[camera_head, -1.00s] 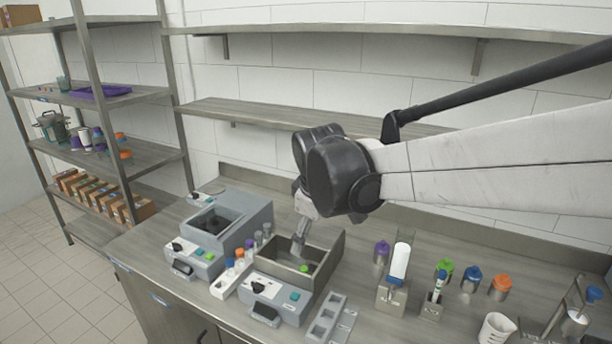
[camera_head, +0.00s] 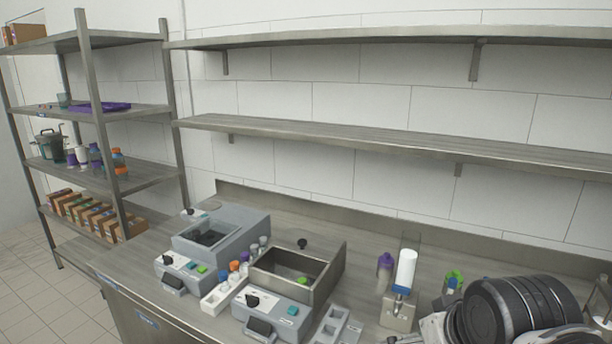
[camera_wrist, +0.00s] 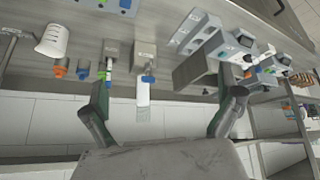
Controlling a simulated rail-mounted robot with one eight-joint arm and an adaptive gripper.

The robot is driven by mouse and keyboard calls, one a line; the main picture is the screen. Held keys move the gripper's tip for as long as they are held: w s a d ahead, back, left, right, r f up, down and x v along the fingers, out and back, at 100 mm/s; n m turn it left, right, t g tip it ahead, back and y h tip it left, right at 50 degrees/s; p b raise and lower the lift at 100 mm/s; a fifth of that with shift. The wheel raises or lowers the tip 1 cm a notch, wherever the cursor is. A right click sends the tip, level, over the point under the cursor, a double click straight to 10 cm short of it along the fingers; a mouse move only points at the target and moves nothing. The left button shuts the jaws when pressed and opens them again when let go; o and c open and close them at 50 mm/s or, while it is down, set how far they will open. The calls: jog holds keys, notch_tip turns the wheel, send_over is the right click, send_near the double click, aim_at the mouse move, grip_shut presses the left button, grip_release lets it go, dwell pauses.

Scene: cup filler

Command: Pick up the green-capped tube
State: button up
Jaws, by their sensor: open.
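A small green cap (camera_head: 302,281) shows inside the open metal box on the bench in the head view. The body below it is hidden or too small to make out, so I cannot tell if it is a tube. My gripper is open in the wrist view (camera_wrist: 165,82), its two fingers spread wide with nothing between them. In the head view my wrist is low at the bottom right, well to the right of the metal box (camera_head: 337,275), and the fingertips are not clear.
A small rack (camera_head: 222,293) with several capped tubes stands left of the box. Grey devices (camera_head: 272,312) flank it. A long shelf (camera_head: 400,144) hangs above.

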jog(key=shift+s+d+f+m, duration=0.25)
jog(key=shift+s+f+m, duration=0.05)
jog(key=shift+s+f, duration=0.2)
jog(key=shift+s+d+f+m, duration=0.2)
jog(key=shift+s+f+m, duration=0.1)
jog(key=shift+s+f, duration=0.15)
jog(key=c, duration=1.8)
jog(key=shift+w, duration=0.1)
